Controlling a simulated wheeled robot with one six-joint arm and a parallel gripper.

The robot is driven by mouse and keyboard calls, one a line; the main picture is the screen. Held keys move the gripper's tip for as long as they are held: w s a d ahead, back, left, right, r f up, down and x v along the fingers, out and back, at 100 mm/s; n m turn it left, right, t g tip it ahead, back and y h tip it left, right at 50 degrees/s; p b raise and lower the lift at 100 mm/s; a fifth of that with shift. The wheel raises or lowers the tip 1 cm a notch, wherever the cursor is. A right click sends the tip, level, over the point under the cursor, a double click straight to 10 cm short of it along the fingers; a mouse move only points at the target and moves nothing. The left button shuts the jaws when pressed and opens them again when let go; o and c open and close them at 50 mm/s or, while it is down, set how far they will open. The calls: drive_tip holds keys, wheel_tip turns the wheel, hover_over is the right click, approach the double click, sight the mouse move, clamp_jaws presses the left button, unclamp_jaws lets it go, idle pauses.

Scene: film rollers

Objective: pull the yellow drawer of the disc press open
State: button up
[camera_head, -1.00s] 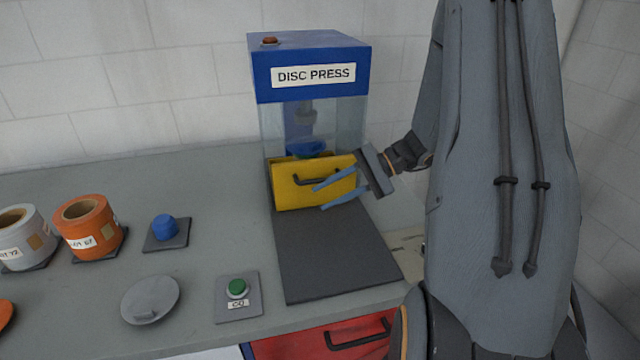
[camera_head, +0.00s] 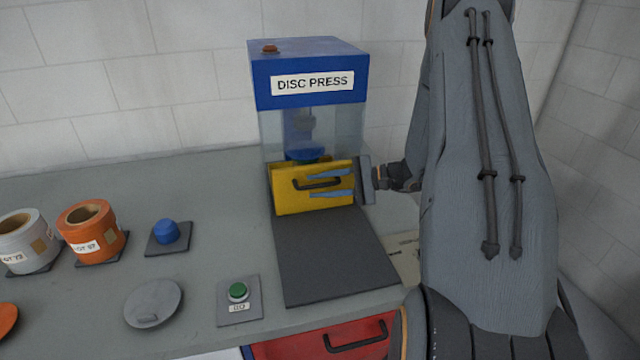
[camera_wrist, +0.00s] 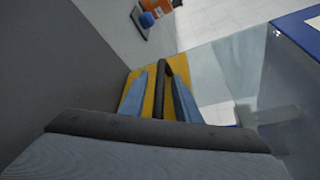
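The disc press (camera_head: 312,75) is a blue-topped cabinet with clear walls, standing at the back of the bench. Its yellow drawer (camera_head: 288,200) sits at the press's base and looks pushed in. A dark bar handle (camera_head: 317,184) runs across the drawer front. My gripper (camera_head: 309,185) reaches in from the right with its blue fingers apart, one above and one below the handle. In the wrist view the handle (camera_wrist: 161,85) lies between the two fingers (camera_wrist: 158,97), with gaps visible on both sides. I cannot tell whether either finger touches it.
A dark mat (camera_head: 330,255) lies clear in front of the drawer. A green button (camera_head: 238,291), a round grey lid (camera_head: 153,303), a blue knob (camera_head: 166,231) and an orange roll (camera_head: 92,232) stand to the left. A red drawer (camera_head: 320,345) is under the bench edge.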

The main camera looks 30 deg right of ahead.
drive_tip(key=shift+a, duration=0.1)
clamp_jaws()
drive_tip(key=s+a, duration=0.2)
drive_tip(key=s, duration=0.8)
drive_tip(key=s+a+p, duration=0.1)
drive_tip(key=s+a, duration=0.1)
drive_tip(key=s, duration=0.8)
drive_tip(key=shift+s, duration=0.25)
drive_tip(key=shift+a, duration=0.1)
unclamp_jaws()
